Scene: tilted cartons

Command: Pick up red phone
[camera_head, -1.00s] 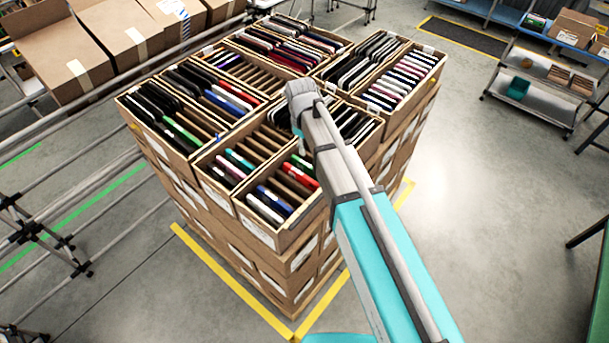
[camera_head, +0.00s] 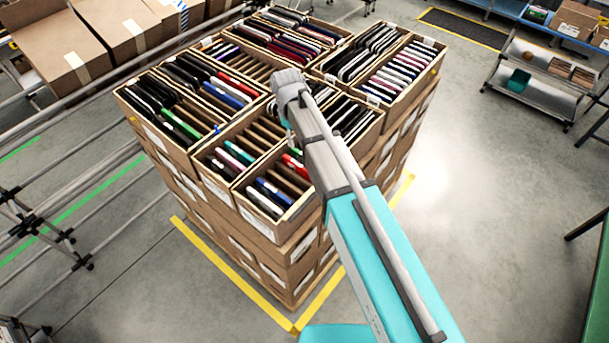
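A red phone (camera_head: 295,166) stands in a slot of the front carton (camera_head: 262,212), close to the left side of my arm. Another red phone (camera_head: 238,85) stands in the carton behind and to the left, beside a blue one. My gripper (camera_head: 286,118) is at the end of my arm, over the inner part of the front carton, above and behind the nearer red phone in the picture. The wrist largely hides the fingers, so their opening does not show. No phone is visible in the gripper.
Several open, slotted cartons of phones form the top of a tall stack inside a yellow floor line (camera_head: 240,283). My arm hides part of the right-hand cartons. A rail frame (camera_head: 60,145) stands at left. A metal rack (camera_head: 535,80) stands at back right, with clear floor before it.

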